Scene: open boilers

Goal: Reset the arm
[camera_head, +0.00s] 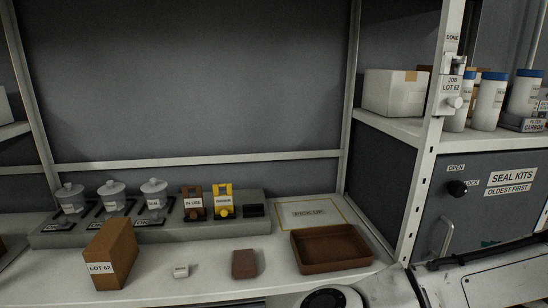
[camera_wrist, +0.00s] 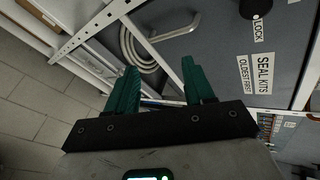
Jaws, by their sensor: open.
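My gripper (camera_wrist: 159,68) shows in the wrist view with its two green fingers spread apart and nothing between them. It is in front of the grey cabinet (camera_wrist: 225,45) with the "SEAL KITS" label, its fingers pointing toward the handle and a pale coiled loop. In the head view my white arm (camera_head: 490,275) stretches across the bottom right, below the cabinet door. My gripper cannot be made out clearly there; only a small dark green patch shows just above the arm.
The bench holds a brown "LOT 62" box (camera_head: 110,252), a brown tray (camera_head: 331,248), a small brown block (camera_head: 245,264), a white tag (camera_head: 181,271) and a grey rack (camera_head: 150,232) with lidded pots. A metal post (camera_head: 424,170) stands between bench and cabinet. The cabinet handle (camera_head: 447,238) is close above my arm.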

